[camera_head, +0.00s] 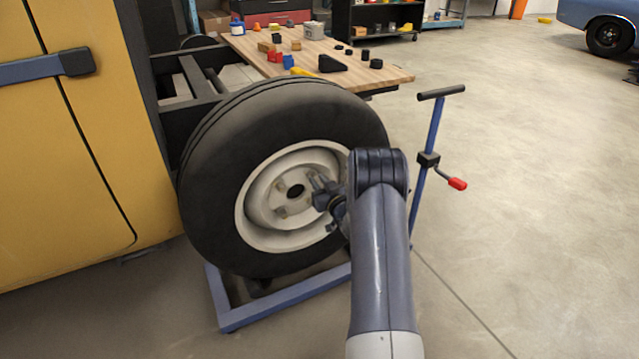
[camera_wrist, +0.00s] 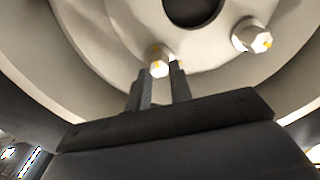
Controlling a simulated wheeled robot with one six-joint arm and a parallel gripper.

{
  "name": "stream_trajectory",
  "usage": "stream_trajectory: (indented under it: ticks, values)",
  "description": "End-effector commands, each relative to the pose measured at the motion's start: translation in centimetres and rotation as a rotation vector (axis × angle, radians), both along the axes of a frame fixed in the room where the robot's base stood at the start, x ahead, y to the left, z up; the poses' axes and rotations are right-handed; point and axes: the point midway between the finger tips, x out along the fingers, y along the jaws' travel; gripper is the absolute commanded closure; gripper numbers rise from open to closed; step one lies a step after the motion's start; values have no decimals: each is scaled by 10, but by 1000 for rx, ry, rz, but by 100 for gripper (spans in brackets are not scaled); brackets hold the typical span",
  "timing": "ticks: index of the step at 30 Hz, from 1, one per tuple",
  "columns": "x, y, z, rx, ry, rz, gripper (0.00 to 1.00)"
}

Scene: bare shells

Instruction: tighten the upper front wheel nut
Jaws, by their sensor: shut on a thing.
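The wheel (camera_head: 215,190) has a black tyre and a pale steel rim, with a dark round hub hole (camera_head: 296,191) in the middle. My gripper (camera_head: 317,183) reaches the wheel's face just right of the hub hole. In the wrist view, its two dark fingers (camera_wrist: 160,84) stand on either side of a pale hex wheel nut (camera_wrist: 158,60) with a yellow mark, and are shut on it. A second nut (camera_wrist: 252,36) with a yellow mark is to the right, free of the fingers. In the head view, my gripper and arm hide the gripped nut and part of the rim.
The wheel sits by a blue stand (camera_head: 275,301) with an upright post (camera_head: 433,130) and a red-tipped crank (camera_head: 457,184) at right. A yellow body panel (camera_head: 70,160) is at left. A wooden bench (camera_head: 345,62) with small parts is behind.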

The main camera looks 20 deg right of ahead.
Motion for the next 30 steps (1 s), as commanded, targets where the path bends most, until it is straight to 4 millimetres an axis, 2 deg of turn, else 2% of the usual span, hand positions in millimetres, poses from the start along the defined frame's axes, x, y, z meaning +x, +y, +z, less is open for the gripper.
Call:
stream_trajectory:
  ticks: [11,30]
  values:
    - [0,0,0,100,3,0,100]
    - [0,-3,-1,670,25,0,100]
